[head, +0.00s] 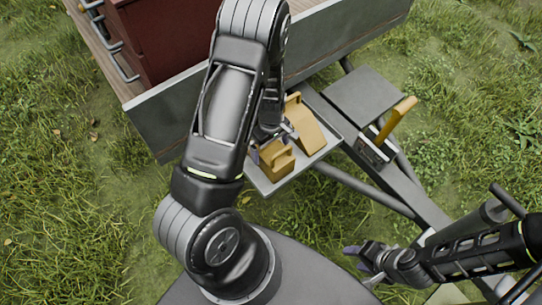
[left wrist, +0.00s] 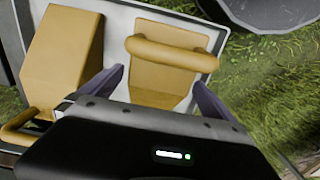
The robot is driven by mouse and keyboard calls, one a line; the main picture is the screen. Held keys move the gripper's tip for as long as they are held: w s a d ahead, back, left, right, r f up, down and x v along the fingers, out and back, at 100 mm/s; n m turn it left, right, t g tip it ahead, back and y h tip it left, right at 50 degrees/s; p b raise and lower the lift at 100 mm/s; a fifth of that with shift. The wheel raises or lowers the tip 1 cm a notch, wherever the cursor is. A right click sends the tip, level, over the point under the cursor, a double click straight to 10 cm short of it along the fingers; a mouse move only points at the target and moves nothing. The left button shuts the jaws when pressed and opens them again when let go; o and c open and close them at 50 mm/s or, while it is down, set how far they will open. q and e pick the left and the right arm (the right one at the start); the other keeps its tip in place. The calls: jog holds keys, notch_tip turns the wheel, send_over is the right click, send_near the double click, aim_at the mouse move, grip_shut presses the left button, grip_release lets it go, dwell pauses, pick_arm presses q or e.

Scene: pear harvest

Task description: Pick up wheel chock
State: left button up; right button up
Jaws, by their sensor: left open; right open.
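Two yellow wheel chocks with bar handles sit on a small grey tray (head: 266,188). The nearer chock (head: 275,165) is at the tray's front left, and the farther chock (head: 312,132) is beside it. My left gripper (head: 272,146) is open over the nearer chock, partly hiding it in the head view. In the left wrist view, the nearer chock (left wrist: 165,82) and its handle (left wrist: 172,54) show between and beyond the open fingers. The farther chock (left wrist: 62,50) is to the left there. Contact cannot be told. My right gripper (head: 362,262) is open and empty at the lower right.
The trailer bed (head: 330,38) with a dark red box (head: 165,40) stands behind the tray. A grey drawbar (head: 385,188) and a yellow-handled lever (head: 397,118) are to the right of the tray. Grass (head: 75,215) surrounds the trailer.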

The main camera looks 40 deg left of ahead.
aim_at(271, 149)
pick_arm(q)
jog(key=shift+f, duration=0.35)
dwell(0.3)
jog(key=c, duration=2)
jog(key=shift+r, duration=0.2)
notch_tip(271, 149, up, 10)
jog(key=shift+f+p, duration=0.15)
jog(key=shift+p, duration=0.55)
